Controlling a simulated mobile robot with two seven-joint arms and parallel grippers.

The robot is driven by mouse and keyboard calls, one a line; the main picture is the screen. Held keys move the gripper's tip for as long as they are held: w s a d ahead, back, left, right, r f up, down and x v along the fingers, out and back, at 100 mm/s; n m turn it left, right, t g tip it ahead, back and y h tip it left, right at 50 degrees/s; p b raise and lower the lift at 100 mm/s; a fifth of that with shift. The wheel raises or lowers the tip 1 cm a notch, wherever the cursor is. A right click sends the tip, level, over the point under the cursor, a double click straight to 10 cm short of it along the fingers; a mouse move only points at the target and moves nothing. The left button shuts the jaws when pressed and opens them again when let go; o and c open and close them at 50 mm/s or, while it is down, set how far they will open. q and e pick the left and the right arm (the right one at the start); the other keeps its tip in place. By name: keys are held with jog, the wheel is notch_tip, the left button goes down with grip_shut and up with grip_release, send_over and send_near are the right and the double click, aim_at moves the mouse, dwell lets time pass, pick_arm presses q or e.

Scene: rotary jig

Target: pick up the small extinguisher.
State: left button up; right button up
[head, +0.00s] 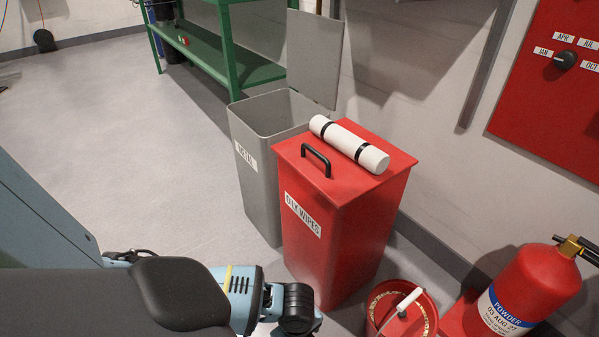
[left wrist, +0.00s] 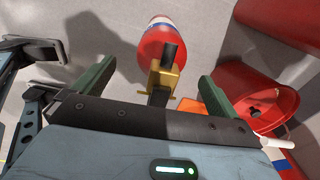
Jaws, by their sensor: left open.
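The small extinguisher shows in the left wrist view, with a red body (left wrist: 157,43), a white and blue label at its far end, a brass valve and a black lever. My left gripper (left wrist: 155,88) is open, with one green finger on each side of the extinguisher's valve end. Gaps show between the fingers and the valve, so nothing is gripped. Part of the valve end is hidden behind the gripper's dark front edge. In the head view, neither the small extinguisher nor my left gripper's fingers show. My right gripper is not clearly seen in either view.
A large red powder extinguisher (head: 527,289) stands at the lower right. A red bucket (head: 378,298) with a white handle is beside it. Behind are a red oily wipes bin (head: 335,235) with a white roll (head: 349,143) on top, and a grey metal bin (head: 255,195). Open floor lies left.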

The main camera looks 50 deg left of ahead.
pick_arm(q)
jog(key=shift+f, duration=0.1)
pick_arm(e)
jog(key=shift+s+f, duration=0.2)
jog(key=shift+s, duration=0.05)
pick_arm(q)
jog(key=shift+f, duration=0.3)
notch_tip(320, 180, down, 4)
jog(key=b, duration=0.3)
jog(key=shift+w+f, duration=0.1)
jog(key=shift+f, duration=0.2)
jog(key=shift+r, duration=0.1)
jog(key=c, duration=1.8)
jog(key=shift+w, duration=0.15)
jog(key=c, duration=0.3)
jog(key=shift+c, duration=0.2)
pick_arm(e)
jog(key=f, duration=0.3)
jog(key=shift+s+f+g, duration=0.15)
jog(key=shift+s+g, duration=0.1)
jog(key=shift+g, duration=0.05)
